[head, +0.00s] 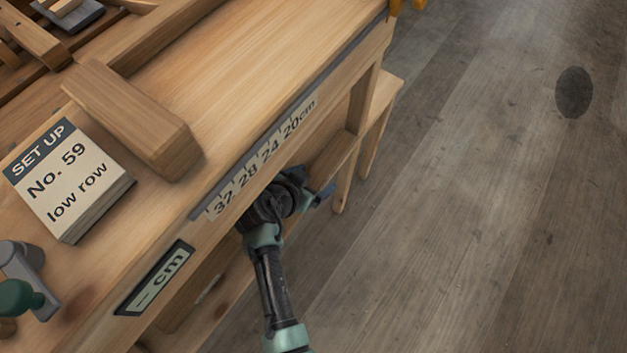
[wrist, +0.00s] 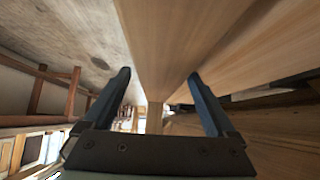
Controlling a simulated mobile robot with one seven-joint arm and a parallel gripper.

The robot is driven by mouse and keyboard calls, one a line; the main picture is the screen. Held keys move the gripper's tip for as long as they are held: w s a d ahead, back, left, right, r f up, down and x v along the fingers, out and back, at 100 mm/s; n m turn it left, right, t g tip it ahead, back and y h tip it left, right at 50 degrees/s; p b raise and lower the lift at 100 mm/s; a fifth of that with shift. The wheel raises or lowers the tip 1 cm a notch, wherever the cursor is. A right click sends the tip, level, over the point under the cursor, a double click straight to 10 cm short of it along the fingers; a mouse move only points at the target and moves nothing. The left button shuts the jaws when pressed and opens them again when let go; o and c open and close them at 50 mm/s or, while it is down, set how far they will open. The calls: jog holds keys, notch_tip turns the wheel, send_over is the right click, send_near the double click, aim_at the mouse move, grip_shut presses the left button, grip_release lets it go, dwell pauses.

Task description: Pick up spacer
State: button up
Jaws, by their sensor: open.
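No part in view is labelled as the spacer, and I cannot tell for sure which piece it is. A thick wooden block (head: 130,115) lies on the bench top beside a card pad reading "SET UP No. 59 low row" (head: 68,180). My gripper (head: 322,192) is beside the bench's front edge, below the top, partly hidden behind my own wrist. In the wrist view my gripper (wrist: 160,75) is open, with both dark fingers apart. Pale bench wood shows beyond and between them, and no held object is seen.
The wooden bench (head: 230,70) has a front scale strip (head: 265,160) marked 20 to 32 cm and a "cm" plate (head: 155,278). A grey clamp with a green knob (head: 15,297) sits at lower left. Grey plank floor (head: 480,200) is clear at right.

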jog(key=shift+c, duration=0.3)
grip_shut()
jog(key=shift+w, duration=0.1)
jog(key=shift+r, duration=0.1)
